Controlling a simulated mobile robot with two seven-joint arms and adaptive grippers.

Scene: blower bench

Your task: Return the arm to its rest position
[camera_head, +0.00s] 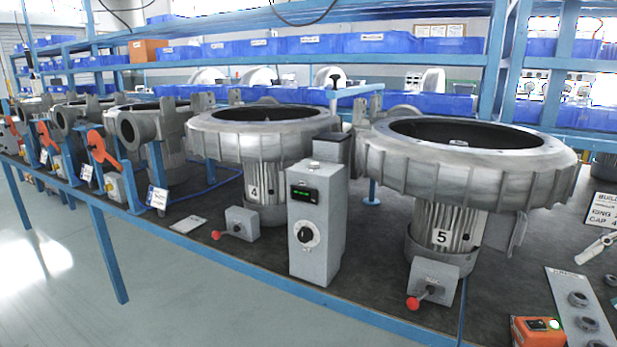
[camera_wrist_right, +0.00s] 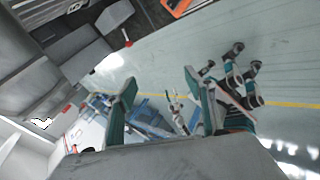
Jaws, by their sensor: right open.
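My right gripper (camera_wrist_right: 160,80) shows in the right wrist view. Its two fingers are spread apart with nothing between them, and floor shows beyond the gap. The fingers touch nothing that I can see. I cannot make out either gripper in the head view, and my left gripper shows in neither view.
The bench (camera_head: 215,255) holds several grey blowers, including number 4 (camera_head: 265,185) and number 5 (camera_head: 445,225). A grey control box (camera_head: 318,220) stands between them. An orange box (camera_head: 538,331) sits front right. Clear floor (camera_head: 60,290) lies before the bench.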

